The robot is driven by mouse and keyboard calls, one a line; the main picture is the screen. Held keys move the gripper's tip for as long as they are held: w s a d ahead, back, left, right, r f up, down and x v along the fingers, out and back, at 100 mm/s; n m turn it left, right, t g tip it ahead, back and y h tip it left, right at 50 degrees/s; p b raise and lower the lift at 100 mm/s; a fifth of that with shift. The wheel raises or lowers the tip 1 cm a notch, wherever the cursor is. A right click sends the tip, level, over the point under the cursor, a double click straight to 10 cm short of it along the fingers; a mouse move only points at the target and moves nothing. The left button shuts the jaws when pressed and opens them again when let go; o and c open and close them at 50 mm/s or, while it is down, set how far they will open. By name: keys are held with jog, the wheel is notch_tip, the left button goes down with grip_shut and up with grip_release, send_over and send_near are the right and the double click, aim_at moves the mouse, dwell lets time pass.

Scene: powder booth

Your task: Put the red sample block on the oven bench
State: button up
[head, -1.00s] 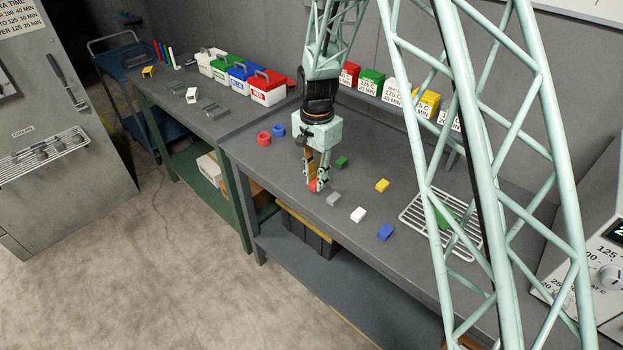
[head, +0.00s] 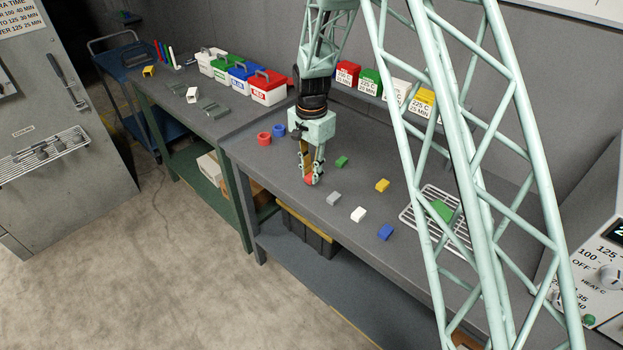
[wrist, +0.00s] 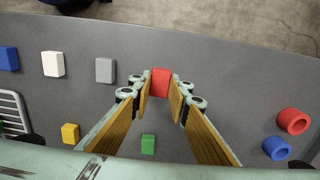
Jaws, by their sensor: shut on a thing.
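The red sample block (head: 311,180) is between the fingertips of my gripper (head: 312,178), over the bench with the coloured blocks. In the wrist view, the red block (wrist: 161,82) shows between the two fingertips (wrist: 160,90), with the fingers closed on its sides. Whether it touches the bench top or is just above it, I cannot tell. This grey bench (head: 255,165) stands beside a second bench with a green frame (head: 225,125). Neither bench is visibly labelled as the oven bench.
Grey (head: 333,199), white (head: 358,214), blue (head: 385,232), yellow (head: 382,185) and green (head: 342,161) blocks lie nearby. Red (head: 264,138) and blue (head: 279,130) rings lie left. A wire rack (head: 411,217) holds a green piece. Lidded boxes (head: 268,92) line the green-framed bench.

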jog(key=shift+f, duration=1.3)
jog(key=shift+f, duration=0.15)
jog(key=o, duration=0.8)
jog(key=shift+o, duration=0.2)
notch_tip(320, 180, up, 12)
jog(key=shift+r, duration=0.2)
jog(key=shift+r, duration=0.1)
dwell(0.3)
